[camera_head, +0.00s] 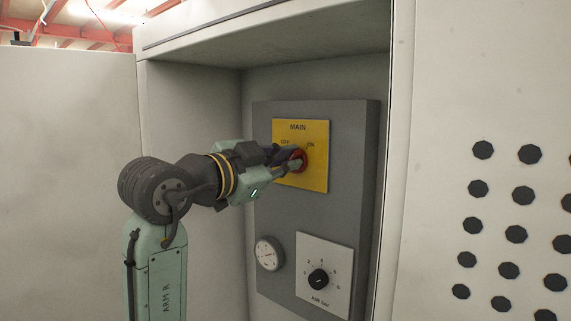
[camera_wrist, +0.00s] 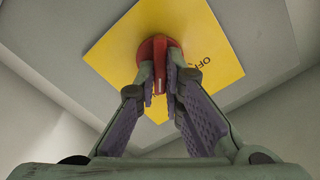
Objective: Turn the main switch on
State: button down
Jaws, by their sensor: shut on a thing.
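The main switch is a red rotary knob (camera_head: 302,158) on a yellow plate (camera_head: 314,181) marked MAIN, with OFF at upper left and ON at upper right. My gripper (camera_head: 290,160) reaches in from the left and is shut on the knob. In the wrist view, the fingers (camera_wrist: 167,78) flank the red knob's raised bar (camera_wrist: 158,70), over the yellow plate (camera_wrist: 211,45). OFF shows at the plate's right there; ON is not visible.
The plate is on a grey panel (camera_head: 275,215) inside a recessed cabinet. A round gauge (camera_head: 269,253) and an air-pressure dial (camera_head: 319,280) sit below. A cabinet wall (camera_head: 194,120) is behind my arm. A pale panel with dark round holes (camera_head: 497,60) stands at right.

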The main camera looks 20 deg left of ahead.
dwell(0.6)
jog(key=c, duration=1.7)
grip_release()
jog(key=v, duration=1.2)
